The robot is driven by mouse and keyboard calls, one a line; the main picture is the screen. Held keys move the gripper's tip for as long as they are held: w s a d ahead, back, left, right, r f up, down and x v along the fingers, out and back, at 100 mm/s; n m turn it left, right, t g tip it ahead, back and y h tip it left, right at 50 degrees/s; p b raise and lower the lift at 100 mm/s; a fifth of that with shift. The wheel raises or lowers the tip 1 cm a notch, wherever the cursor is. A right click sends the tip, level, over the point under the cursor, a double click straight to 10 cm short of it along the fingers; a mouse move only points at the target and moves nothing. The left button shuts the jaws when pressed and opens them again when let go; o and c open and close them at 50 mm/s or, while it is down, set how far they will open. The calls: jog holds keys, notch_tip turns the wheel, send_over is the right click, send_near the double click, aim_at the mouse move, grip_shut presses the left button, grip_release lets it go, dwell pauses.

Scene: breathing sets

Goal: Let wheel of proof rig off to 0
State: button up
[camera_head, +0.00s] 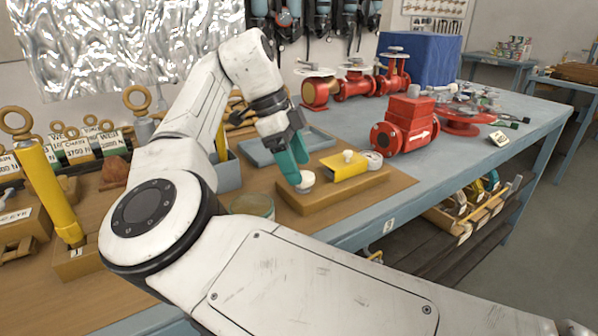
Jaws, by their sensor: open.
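A low wooden board (335,200), which looks like the proof rig, lies near the front edge of the bench. It carries a yellow block (348,169) with a small white knob (349,156) on top. A small round white piece (306,186), perhaps the wheel, sits at its left end. My gripper (297,174) has teal fingers pointing down at this white piece. The fingers are open and partly cover it; I cannot tell whether they touch it. A round gauge-like disc (374,160) stands at the board's right end. Its reading is too small to see.
A red valve body (403,128) with a white arrow stands close to the right. More red valves (354,85) and a blue box (418,58) are behind. A round greenish dish (252,206) sits left of the board. A yellow cylinder (48,190) stands at far left.

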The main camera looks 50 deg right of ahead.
jog(key=shift+x, duration=1)
jog(key=shift+r, duration=0.1)
jog(key=c, duration=1)
